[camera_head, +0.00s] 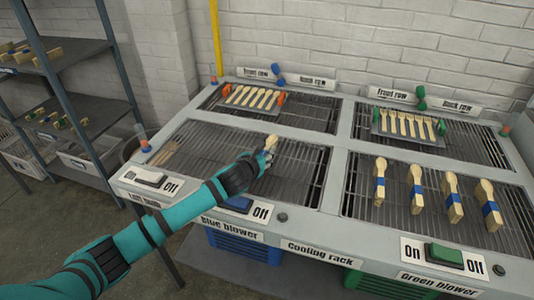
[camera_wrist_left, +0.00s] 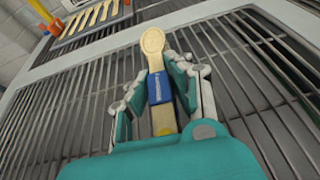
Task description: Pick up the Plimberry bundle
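A bundle of pale wooden spoons (camera_head: 271,141) with a blue band is at my left gripper (camera_head: 265,155), over the left-hand cooling rack. In the left wrist view the bundle (camera_wrist_left: 153,45) stands between the fingers of my left gripper (camera_wrist_left: 160,85), whose pads lie against both sides of its blue band. The lettering on the band is too small to read. Several more blue-banded bundles (camera_head: 416,187) stand on the right-hand rack; I cannot tell their names. My right gripper is not in view.
Trays of spoons (camera_head: 255,97) and (camera_head: 407,125) lie at the back of the rack table (camera_head: 335,185). Front switches include the blue blower's (camera_head: 236,204) and the green blower's (camera_head: 444,254). A shelf (camera_head: 70,125) with small wooden bundles stands at left.

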